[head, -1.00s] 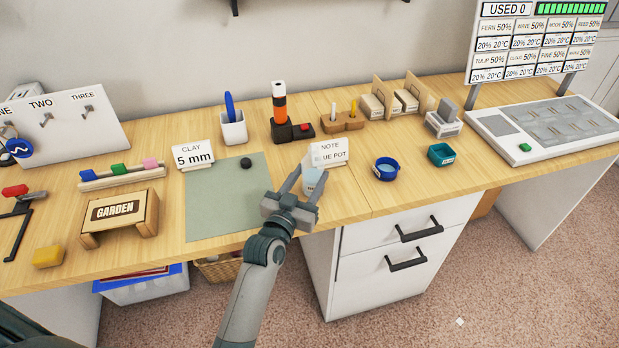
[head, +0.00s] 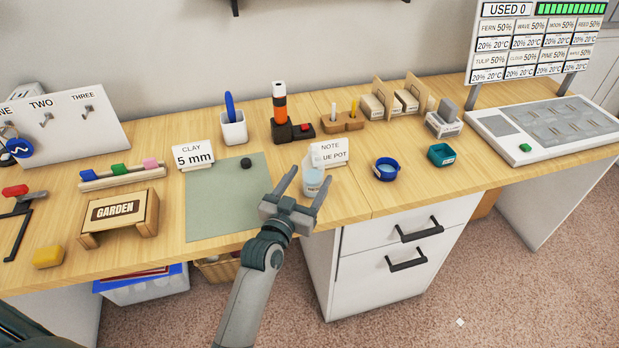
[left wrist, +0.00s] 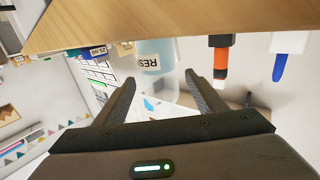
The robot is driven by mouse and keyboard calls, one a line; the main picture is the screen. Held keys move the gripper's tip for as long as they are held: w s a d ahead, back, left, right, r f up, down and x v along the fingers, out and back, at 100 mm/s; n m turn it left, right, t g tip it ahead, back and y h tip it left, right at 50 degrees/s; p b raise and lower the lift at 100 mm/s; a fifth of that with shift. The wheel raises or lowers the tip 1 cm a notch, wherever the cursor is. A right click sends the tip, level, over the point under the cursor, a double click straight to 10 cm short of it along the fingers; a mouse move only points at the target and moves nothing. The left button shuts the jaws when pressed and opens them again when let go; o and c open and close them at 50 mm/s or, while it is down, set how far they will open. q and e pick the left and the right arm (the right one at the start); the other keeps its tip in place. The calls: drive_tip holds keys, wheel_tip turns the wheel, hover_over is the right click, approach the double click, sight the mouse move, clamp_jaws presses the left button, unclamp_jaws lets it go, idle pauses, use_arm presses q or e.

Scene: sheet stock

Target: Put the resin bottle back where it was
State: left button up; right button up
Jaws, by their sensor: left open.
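The resin bottle (head: 313,186), pale and translucent with a white label, stands upright on the desk in front of the note card (head: 330,157). My left gripper (head: 311,174) is open, its two fingers spread on either side of the bottle. In the left wrist view the picture is upside down; the bottle (left wrist: 153,62), its label reading "RES", shows between and beyond the fingertips (left wrist: 160,77), with a gap on each side. The note card covers no part of the bottle; its text is partly hidden. My right gripper is not in view.
A blue round pot (head: 386,170) and a teal pot (head: 441,155) stand to the right. A green mat (head: 215,205) with a dark clay ball (head: 246,163) lies to the left. The desk's front edge is close, above white drawers (head: 392,262).

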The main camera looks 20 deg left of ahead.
use_arm(q)
drive_tip(key=s, duration=0.3)
drive_tip(key=s+b, duration=0.1)
drive_tip(key=s, duration=0.5)
drive_tip(key=shift+s+a, duration=0.25)
drive_tip(key=shift+a, duration=0.15)
drive_tip(key=shift+s, duration=0.75)
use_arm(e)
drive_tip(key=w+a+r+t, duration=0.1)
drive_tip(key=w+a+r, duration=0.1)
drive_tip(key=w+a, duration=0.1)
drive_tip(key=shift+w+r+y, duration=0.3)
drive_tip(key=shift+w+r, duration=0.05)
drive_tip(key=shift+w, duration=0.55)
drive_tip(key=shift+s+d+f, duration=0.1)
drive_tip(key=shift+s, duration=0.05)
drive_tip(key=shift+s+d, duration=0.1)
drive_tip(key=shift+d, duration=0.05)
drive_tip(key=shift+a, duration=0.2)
